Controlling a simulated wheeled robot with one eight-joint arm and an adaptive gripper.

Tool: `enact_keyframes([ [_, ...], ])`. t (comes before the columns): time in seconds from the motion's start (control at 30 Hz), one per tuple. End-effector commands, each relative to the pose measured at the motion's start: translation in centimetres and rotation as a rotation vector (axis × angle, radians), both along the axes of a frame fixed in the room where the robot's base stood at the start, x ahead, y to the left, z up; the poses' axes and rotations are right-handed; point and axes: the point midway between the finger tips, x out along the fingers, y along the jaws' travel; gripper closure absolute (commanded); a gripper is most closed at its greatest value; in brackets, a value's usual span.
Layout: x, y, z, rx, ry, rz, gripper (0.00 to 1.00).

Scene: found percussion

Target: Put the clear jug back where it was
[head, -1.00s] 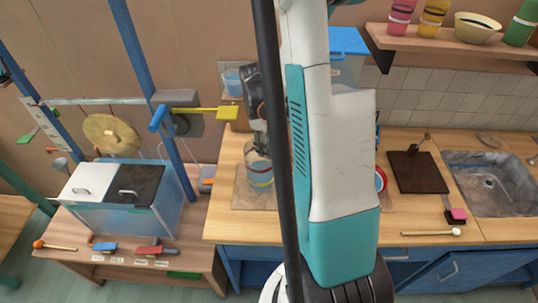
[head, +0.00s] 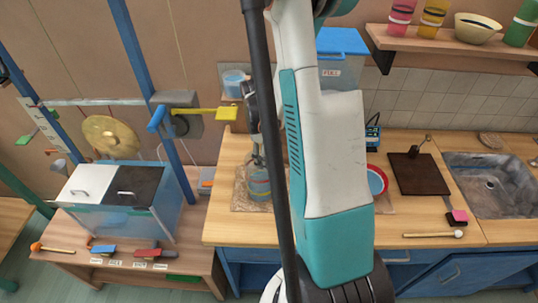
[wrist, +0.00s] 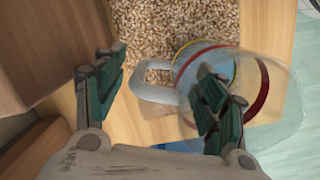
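The clear jug (wrist: 235,85) has red, yellow and blue bands and a pale handle (wrist: 150,84). In the head view the jug (head: 259,184) is at the left of the wooden counter, over a speckled mat (head: 240,196). It looks upright; the exact contact under it is hard to see. My gripper (wrist: 163,75) is open, fingers apart, with the handle between them in the wrist view. The right finger overlaps the jug; I cannot tell whether it touches. In the head view my gripper (head: 258,155) is just above the jug, partly hidden by my arm.
A red-rimmed bowl (head: 377,181) stands right of my arm. A dark board (head: 418,173) and a sink (head: 490,185) are further right. A wooden side wall (wrist: 45,45) is close to my left finger.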

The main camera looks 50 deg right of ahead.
Motion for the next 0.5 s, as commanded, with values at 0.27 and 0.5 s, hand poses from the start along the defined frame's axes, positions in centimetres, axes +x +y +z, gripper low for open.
enact_keyframes([
  [0.27,0.0,0.0,0.1,0.0,0.0,0.0,0.34],
  [0.5,0.3,0.2,2.5,0.0,0.0,0.001,0.34],
])
